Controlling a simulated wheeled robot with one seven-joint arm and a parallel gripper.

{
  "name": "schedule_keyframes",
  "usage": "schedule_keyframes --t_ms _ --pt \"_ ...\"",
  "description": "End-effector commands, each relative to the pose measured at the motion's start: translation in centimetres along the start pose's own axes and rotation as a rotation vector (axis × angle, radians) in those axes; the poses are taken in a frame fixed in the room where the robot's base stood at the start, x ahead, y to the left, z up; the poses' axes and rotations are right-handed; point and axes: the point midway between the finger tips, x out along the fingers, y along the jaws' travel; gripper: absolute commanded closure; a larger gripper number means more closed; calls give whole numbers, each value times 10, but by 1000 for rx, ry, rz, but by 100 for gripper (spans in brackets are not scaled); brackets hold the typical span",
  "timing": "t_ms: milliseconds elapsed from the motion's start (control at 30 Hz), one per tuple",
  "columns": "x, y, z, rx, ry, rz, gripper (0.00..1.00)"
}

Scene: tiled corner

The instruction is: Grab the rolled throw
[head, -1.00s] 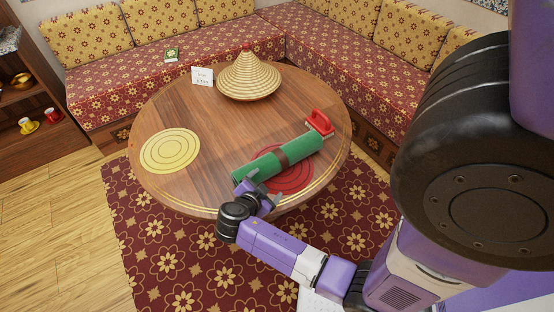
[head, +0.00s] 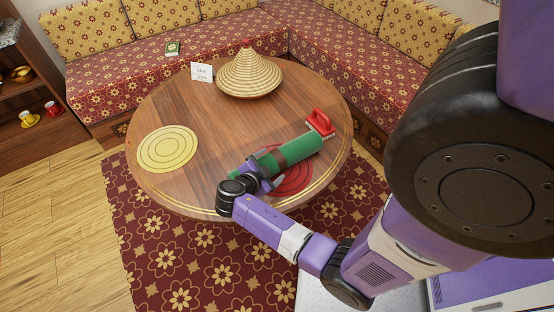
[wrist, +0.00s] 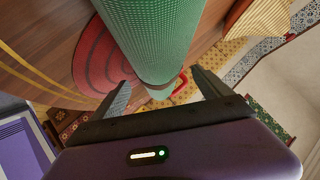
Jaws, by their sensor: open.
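The rolled throw (head: 301,148) is a green roll with a brown band around it. It lies on the round wooden table, partly over a red round mat (head: 292,182). In the wrist view the green roll (wrist: 150,35) passes between and beyond the two open fingers of my gripper (wrist: 160,92). The fingers stand on either side of it; I cannot tell whether they touch it.
A red-handled brush (head: 320,122) lies at the roll's far end. A woven cone-shaped cover (head: 248,76), a small white card (head: 202,72) and a yellow round mat (head: 167,149) are on the table (head: 215,128). Patterned benches (head: 170,75) stand behind.

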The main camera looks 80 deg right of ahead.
Motion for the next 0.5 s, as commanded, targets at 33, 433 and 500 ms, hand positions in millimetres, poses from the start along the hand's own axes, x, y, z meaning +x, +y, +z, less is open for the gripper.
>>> schedule_keyframes --t_ms 33,433,500 --pt "7 0 -2 -1 3 4 12" --pt "42 2 2 -1 0 1 12" --pt "42 2 2 -1 0 1 12"
